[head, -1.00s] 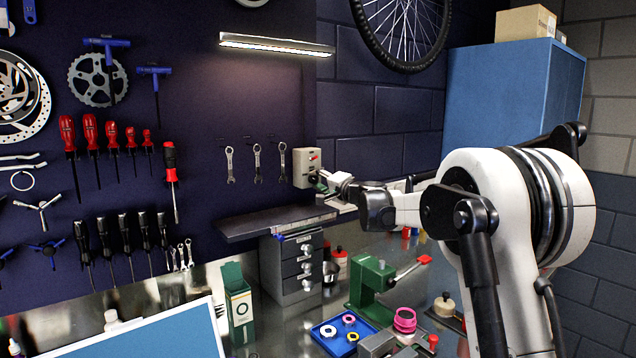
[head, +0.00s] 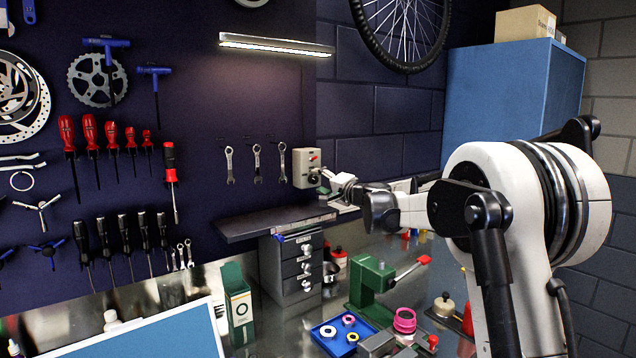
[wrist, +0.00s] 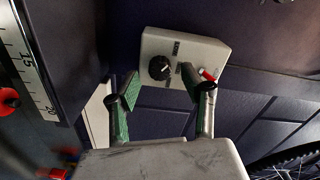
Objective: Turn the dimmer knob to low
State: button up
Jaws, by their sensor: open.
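The dimmer box (head: 305,163) is a pale box on the dark wall, right of the hanging wrenches. Its round black knob (head: 311,180) shows on the front, with a red switch (head: 314,156) above it. In the wrist view the black knob (wrist: 159,68) has a light pointer mark; the labels are too small to read. My gripper (head: 327,181) is just right of the box in the head view. In the wrist view my gripper (wrist: 162,82) is open, its green-padded fingers spread either side of the knob's line. The right finger partly covers the box near the red switch (wrist: 208,75). No finger visibly touches the knob.
A dark shelf (head: 262,222) juts out below the box, above a small drawer unit (head: 297,270). A green vise-like tool (head: 371,285) stands on the bench. A lit lamp bar (head: 277,45) is above. A ruler-marked strip (wrist: 28,65) is at left in the wrist view.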

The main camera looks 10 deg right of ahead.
jog(key=v, duration=1)
jog(key=shift+s, duration=0.25)
jog(key=shift+d, duration=0.15)
jog(key=shift+s+r, duration=0.1)
jog(key=s+a+f+n+g, duration=0.1)
jog(key=s+a+n+g, duration=0.15)
jog(key=s, duration=0.45)
jog(key=s+a+f+n+g+h, duration=0.15)
jog(key=s+a, duration=0.25)
jog(key=s, duration=0.4)
jog(key=s+a+f+n+g, duration=0.2)
jog(key=s+a, duration=0.2)
jog(key=s, duration=0.3)
jog(key=s+d+f+n+g+h, duration=0.1)
jog(key=s+f+h, duration=0.1)
jog(key=s+f, duration=0.3)
jog(key=s+d+f+n+g+h, duration=0.1)
jog(key=s+f, duration=0.4)
jog(key=s, duration=0.9)
jog(key=s+d+f+n+g+h, duration=0.1)
jog(key=s+d+f+h, duration=0.2)
jog(key=s, duration=0.6)
notch_tip(320, 180, down, 2)
jog(key=shift+s+f, duration=0.15)
jog(key=shift+s, duration=0.05)
jog(key=shift+d, duration=0.1)
